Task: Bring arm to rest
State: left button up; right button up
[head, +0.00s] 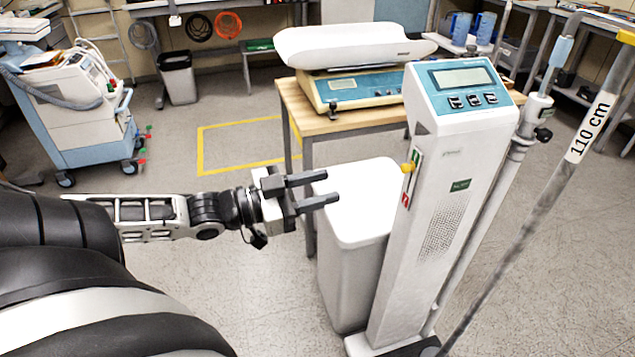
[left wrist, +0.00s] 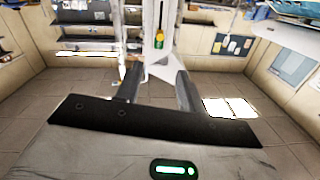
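My left arm reaches in from the left in the head view. Its gripper (head: 328,187) is open and empty, with two dark fingers apart and pointing right. The fingertips appear over or in front of the white bin (head: 357,195) and left of the tall white pump (head: 445,190). My right gripper is not in view.
A wooden table (head: 345,125) with a white baby scale (head: 355,45) stands behind the bin. A metal pole (head: 540,210) marked 110 cm is at right. A cart (head: 75,110) stands at far left. The floor between cart and bin is mostly clear.

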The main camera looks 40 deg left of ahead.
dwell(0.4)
pick_arm(q)
jog(key=s+d+f+n+g+y, duration=0.2)
jog(key=s+d+f+g+y, duration=0.15)
jog(key=f, duration=0.35)
jog(key=s+d+f+n+g+y, duration=0.1)
jog(key=s+d+f+g+y, duration=0.25)
jog(key=f, duration=0.25)
jog(key=s+d+f+n+g+y, duration=0.1)
jog(key=s+d+n+g, duration=0.1)
jog(key=s+d+g, duration=0.55)
jog(key=w+d+f+t+h, duration=0.2)
jog(key=w+d+t+h, duration=0.1)
jog(key=t, duration=0.6)
jog(key=shift+w+d+f+p, duration=0.4)
jog(key=shift+w+d, duration=0.5)
jog(key=shift+w, duration=0.15)
